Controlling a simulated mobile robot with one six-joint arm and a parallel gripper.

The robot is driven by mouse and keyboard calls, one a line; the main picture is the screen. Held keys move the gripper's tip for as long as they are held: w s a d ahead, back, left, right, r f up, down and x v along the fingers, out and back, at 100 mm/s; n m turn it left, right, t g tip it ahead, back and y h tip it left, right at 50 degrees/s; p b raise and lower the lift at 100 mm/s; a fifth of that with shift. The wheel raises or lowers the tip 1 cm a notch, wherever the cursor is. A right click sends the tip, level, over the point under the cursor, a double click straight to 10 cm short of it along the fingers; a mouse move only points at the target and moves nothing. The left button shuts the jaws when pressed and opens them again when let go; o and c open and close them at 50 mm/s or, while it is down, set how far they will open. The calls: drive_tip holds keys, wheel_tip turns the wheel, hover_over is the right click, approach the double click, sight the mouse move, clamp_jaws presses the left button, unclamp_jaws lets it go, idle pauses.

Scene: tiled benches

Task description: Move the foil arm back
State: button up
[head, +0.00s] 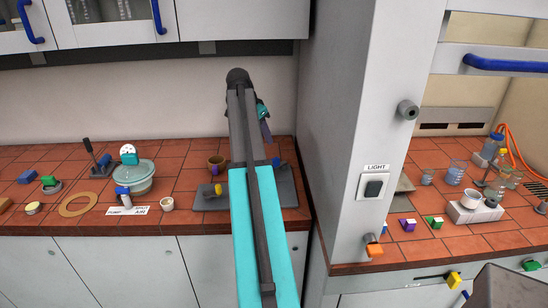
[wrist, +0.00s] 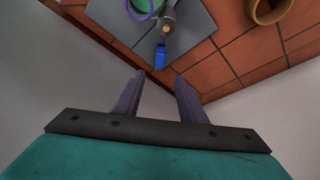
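No part is plainly marked as the foil arm. A fixture on a grey plate (wrist: 195,38) has a brass-and-grey fitting (wrist: 168,22) with a blue-tipped lever (wrist: 160,57), beside a green and purple ring (wrist: 143,7). In the head view the same plate (head: 288,192) is partly hidden behind my arm, with a yellow knob (head: 213,190) at its left and a blue piece (head: 275,162) at its back. My gripper (wrist: 159,76) is open and empty, its fingers apart just short of the blue tip in the wrist view. In the head view my gripper (head: 264,122) is above the plate's back, partly hidden.
A lidded bowl (head: 140,178) and a white cup (head: 167,203) are further left. A white pillar (head: 350,120) stands close on the right. The back wall is near my gripper.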

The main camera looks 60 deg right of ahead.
sight(274, 159)
drive_tip(key=shift+p+x, duration=1.85)
drive_tip(key=shift+x, duration=4.65)
drive_tip(key=shift+a, duration=0.1)
clamp_jaws()
